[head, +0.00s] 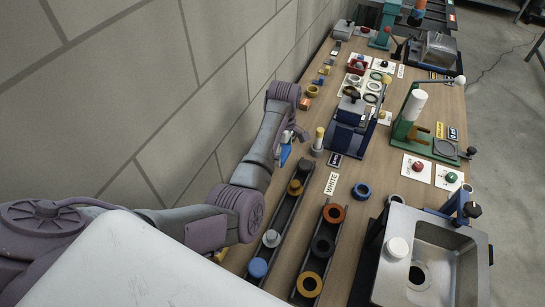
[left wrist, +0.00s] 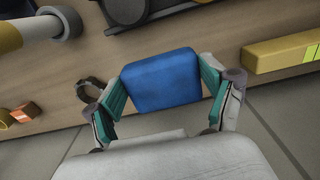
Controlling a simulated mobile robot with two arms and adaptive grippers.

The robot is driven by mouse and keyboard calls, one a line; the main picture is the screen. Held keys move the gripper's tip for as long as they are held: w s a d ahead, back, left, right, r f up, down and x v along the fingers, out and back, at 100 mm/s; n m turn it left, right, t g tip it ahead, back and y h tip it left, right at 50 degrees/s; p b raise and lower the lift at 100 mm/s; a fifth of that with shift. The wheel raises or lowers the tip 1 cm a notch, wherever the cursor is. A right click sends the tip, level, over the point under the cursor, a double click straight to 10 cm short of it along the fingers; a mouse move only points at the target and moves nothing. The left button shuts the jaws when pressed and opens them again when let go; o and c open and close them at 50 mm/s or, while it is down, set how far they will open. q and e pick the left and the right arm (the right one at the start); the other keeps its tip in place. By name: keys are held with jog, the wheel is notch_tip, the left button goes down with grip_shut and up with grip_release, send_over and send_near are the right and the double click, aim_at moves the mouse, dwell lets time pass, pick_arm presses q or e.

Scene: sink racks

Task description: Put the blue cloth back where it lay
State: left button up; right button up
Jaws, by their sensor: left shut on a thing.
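The blue cloth (left wrist: 160,82) is a folded block between the teal pads of my left gripper (left wrist: 163,88) in the left wrist view. The pads press on its two sides. In the head view my left gripper (head: 291,139) is at the wall side of the long wooden table (head: 325,112). A small part of the blue cloth (head: 285,155) shows just below it, the rest hidden by the gripper. I cannot tell whether the cloth touches the table. My right gripper is not in view.
A yellow-topped cylinder (head: 319,138) stands right of the gripper. Two dark racks with coloured rings, the nearer one (head: 289,215), lie in front. A steel sink (head: 435,262) is at right. The brick wall (head: 150,90) runs close along the left.

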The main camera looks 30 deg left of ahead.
pick_arm(q)
jog(key=a+f, duration=0.2)
jog(key=shift+s+a, duration=0.35)
jog(key=shift+a, duration=0.05)
jog(key=shift+s+f+p, duration=0.1)
jog(key=shift+f+p, duration=0.2)
jog(key=shift+p, duration=0.05)
notch_tip(320, 180, down, 2)
jog(key=shift+f, duration=0.65)
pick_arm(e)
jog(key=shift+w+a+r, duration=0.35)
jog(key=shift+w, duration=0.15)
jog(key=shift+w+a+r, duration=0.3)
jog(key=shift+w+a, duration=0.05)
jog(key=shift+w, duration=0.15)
pick_arm(q)
jog(key=o, duration=0.9)
jog(key=shift+f, duration=0.1)
jog(key=shift+c, duration=0.2)
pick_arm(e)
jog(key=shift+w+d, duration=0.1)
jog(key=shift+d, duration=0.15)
